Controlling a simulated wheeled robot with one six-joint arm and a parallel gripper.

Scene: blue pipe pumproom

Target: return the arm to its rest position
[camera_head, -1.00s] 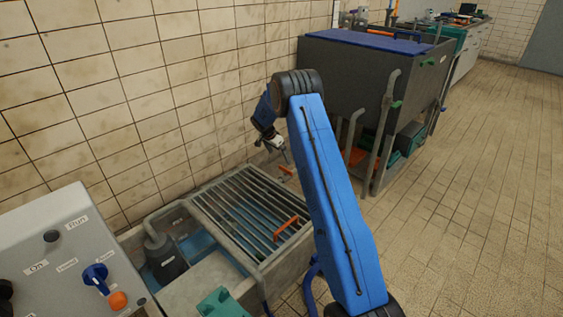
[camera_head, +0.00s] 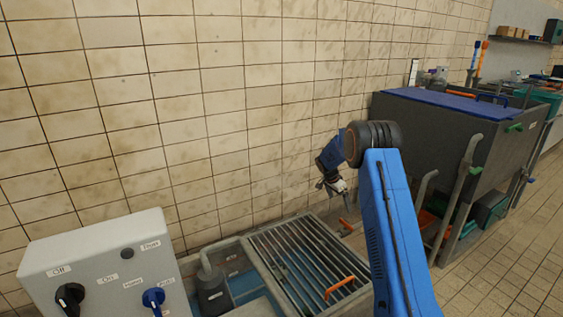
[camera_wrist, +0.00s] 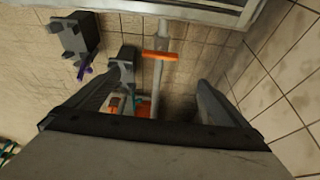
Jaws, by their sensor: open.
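My blue arm reaches up from the lower right in the head view and bends at a black joint. My gripper (camera_head: 338,186) hangs beyond that joint, pointing down, in front of the tiled wall and above the far end of the grated sump. In the wrist view my gripper (camera_wrist: 168,90) shows two grey fingers spread apart with nothing held between them. Past the fingertips an orange handle (camera_wrist: 160,55) sits on a grey pipe, apart from the fingers.
A control box (camera_head: 105,268) with knobs stands at the lower left. A metal grate (camera_head: 300,262) with an orange handle (camera_head: 340,287) covers the sump. A dark tank (camera_head: 430,125) with a blue lid stands at the right. Open tiled floor (camera_head: 500,270) lies at the lower right.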

